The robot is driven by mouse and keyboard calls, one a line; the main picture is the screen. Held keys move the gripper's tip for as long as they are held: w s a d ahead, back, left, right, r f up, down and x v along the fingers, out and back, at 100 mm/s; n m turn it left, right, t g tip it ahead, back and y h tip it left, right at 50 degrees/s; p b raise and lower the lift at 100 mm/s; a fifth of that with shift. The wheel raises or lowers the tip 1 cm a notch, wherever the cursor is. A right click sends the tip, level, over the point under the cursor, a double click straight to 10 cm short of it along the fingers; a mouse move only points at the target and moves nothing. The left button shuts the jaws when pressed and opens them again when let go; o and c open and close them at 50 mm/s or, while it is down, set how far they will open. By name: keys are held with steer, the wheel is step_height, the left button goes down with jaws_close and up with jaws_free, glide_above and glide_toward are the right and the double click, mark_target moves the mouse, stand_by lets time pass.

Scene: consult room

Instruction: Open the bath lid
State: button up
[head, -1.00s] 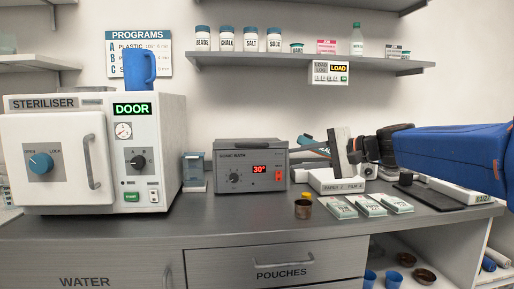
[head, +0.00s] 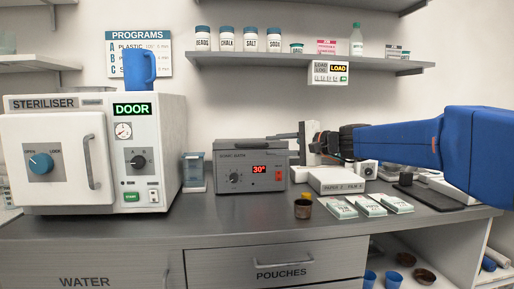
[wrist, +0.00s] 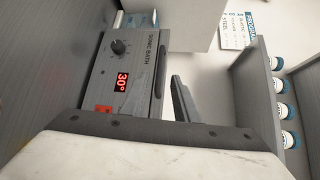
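The sonic bath (head: 235,180) is a grey box on the counter with a knob, a red 30° display and an orange switch. Its lid (head: 232,145) lies flat on top and looks shut. In the wrist view the bath (wrist: 118,75) stands on edge, left of centre. My gripper (head: 284,137) is at the upper right of the bath, reaching left near lid height. In the wrist view a dark finger (wrist: 182,100) lies just beyond the lid's front edge, with a visible gap. It holds nothing I can see. Whether the fingers are spread or together is unclear.
The white steriliser (head: 90,155) stands at left with a blue jug (head: 140,70) on top. A small brown cup (head: 303,208) and several pouch packs (head: 370,205) lie right of the bath. A shelf (head: 310,63) with jars hangs above. The counter front is clear.

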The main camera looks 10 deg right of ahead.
mark_target(255, 146)
steer(key=x, duration=0.7)
steer(key=shift+w+a, duration=0.2)
steer(key=shift+f, duration=0.1)
jaws_close()
